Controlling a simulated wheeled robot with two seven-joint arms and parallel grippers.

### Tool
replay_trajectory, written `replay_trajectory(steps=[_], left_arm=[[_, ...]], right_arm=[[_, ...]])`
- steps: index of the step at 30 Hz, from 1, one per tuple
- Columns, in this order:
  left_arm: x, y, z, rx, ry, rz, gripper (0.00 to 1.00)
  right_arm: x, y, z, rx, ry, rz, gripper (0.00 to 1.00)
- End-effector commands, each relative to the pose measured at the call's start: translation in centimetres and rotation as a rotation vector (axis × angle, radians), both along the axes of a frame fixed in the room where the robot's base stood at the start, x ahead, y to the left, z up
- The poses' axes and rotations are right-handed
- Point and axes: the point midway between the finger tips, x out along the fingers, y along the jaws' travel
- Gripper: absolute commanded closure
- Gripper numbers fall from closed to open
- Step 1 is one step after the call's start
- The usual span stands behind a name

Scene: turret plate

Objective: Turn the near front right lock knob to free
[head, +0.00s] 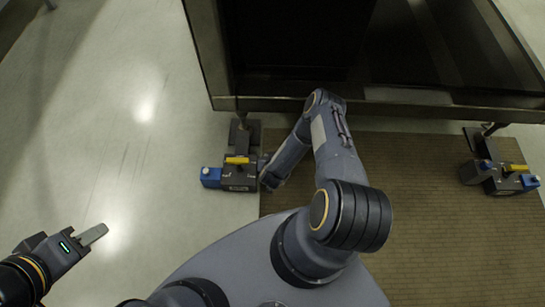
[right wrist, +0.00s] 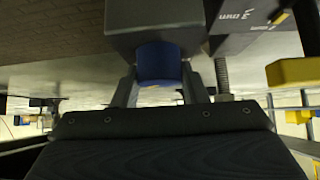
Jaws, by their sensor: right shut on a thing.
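A dark lock unit (head: 238,177) with a yellow bar (head: 237,160) stands on the floor by the frame's near corner. It has a blue block (head: 211,178) on its left side. My right gripper (head: 266,178) is at its right side, where the arm hides the knob. In the right wrist view, my right gripper (right wrist: 160,92) has one finger on each side of a blue knob (right wrist: 158,63) under a grey block (right wrist: 155,15) and is shut on it. The knob's turn angle cannot be told. My left gripper (head: 92,235) is at the lower left, away from everything, its opening unclear.
A second lock unit (head: 503,180) with a yellow bar and blue parts stands at the right. A large dark frame (head: 400,104) fills the top. A brown mat (head: 430,240) covers the floor at right. The pale floor (head: 120,130) at left is clear.

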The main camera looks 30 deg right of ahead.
Motion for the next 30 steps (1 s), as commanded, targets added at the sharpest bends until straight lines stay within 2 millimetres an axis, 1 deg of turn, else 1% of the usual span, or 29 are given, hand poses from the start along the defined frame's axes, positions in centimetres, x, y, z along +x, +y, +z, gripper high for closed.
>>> replay_trajectory(steps=[13,14,18,26,30], left_arm=[[0.0,0.0,0.0,0.0,0.0,0.0,0.64],[0.0,0.0,0.0,0.0,0.0,0.0,0.64],[0.0,0.0,0.0,0.0,0.0,0.0,0.64],[0.0,0.0,0.0,0.0,0.0,0.0,0.64],[0.0,0.0,0.7,0.0,0.0,0.0,0.64]], right_arm=[[0.1,0.0,0.0,0.001,-0.002,-0.01,0.84],[0.1,0.0,0.0,0.001,-0.002,-0.01,0.57],[0.1,0.0,0.0,0.0,-0.001,-0.009,0.39],[0.0,0.0,0.0,0.001,0.0,-0.008,0.39],[-0.6,0.5,1.0,0.001,0.0,-0.005,0.39]])
